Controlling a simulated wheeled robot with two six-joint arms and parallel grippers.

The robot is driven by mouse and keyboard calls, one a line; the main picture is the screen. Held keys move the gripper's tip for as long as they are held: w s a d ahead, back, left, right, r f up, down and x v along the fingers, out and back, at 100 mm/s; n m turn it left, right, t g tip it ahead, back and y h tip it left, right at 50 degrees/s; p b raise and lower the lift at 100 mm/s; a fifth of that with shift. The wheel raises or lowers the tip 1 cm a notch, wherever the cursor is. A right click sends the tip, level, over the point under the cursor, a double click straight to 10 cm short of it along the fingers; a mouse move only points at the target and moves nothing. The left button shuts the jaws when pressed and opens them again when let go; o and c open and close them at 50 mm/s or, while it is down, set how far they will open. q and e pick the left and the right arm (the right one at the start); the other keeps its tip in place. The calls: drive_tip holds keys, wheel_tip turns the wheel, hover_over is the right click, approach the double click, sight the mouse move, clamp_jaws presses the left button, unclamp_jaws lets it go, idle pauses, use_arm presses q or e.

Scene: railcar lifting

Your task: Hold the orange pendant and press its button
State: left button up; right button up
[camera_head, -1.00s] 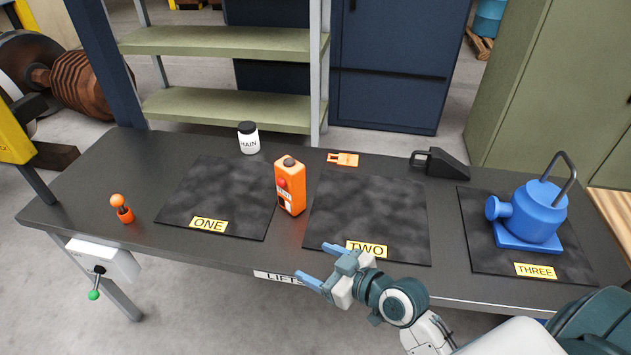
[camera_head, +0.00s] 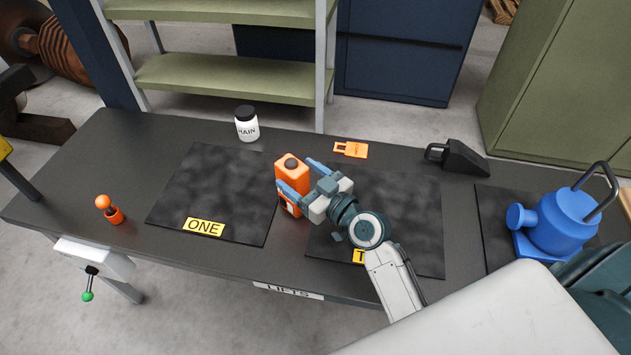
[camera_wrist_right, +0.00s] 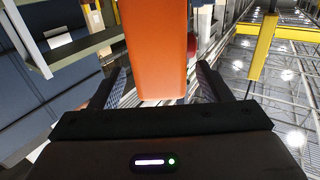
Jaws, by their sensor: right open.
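The orange pendant (camera_head: 291,178) stands upright on the bench between the mats labelled ONE and TWO, with a dark knob on top. My right gripper (camera_head: 296,180) is open at the pendant, its blue fingers at the pendant's near and far sides. In the right wrist view the pendant (camera_wrist_right: 155,45) stands between the two open fingers (camera_wrist_right: 155,88), and a red button (camera_wrist_right: 191,45) shows at its right edge. I cannot tell whether the fingers touch the pendant. My left gripper is not in view.
Mat ONE (camera_head: 215,190) is bare. My right arm covers part of mat TWO (camera_head: 410,215). A blue pump (camera_head: 562,220) is right, an orange knobbed piece (camera_head: 110,210) left.

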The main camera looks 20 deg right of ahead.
sight(287, 167)
drive_tip(key=p+x, duration=0.1)
drive_tip(key=x, duration=0.3)
drive_tip(key=shift+a+r, duration=0.1)
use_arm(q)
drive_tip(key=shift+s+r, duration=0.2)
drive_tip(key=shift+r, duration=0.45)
use_arm(e)
drive_tip(key=shift+w, duration=0.35)
drive_tip(key=c, duration=1.3)
drive_tip(key=shift+o, duration=0.2)
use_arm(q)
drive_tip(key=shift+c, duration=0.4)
use_arm(e)
drive_tip(key=shift+s, duration=0.1)
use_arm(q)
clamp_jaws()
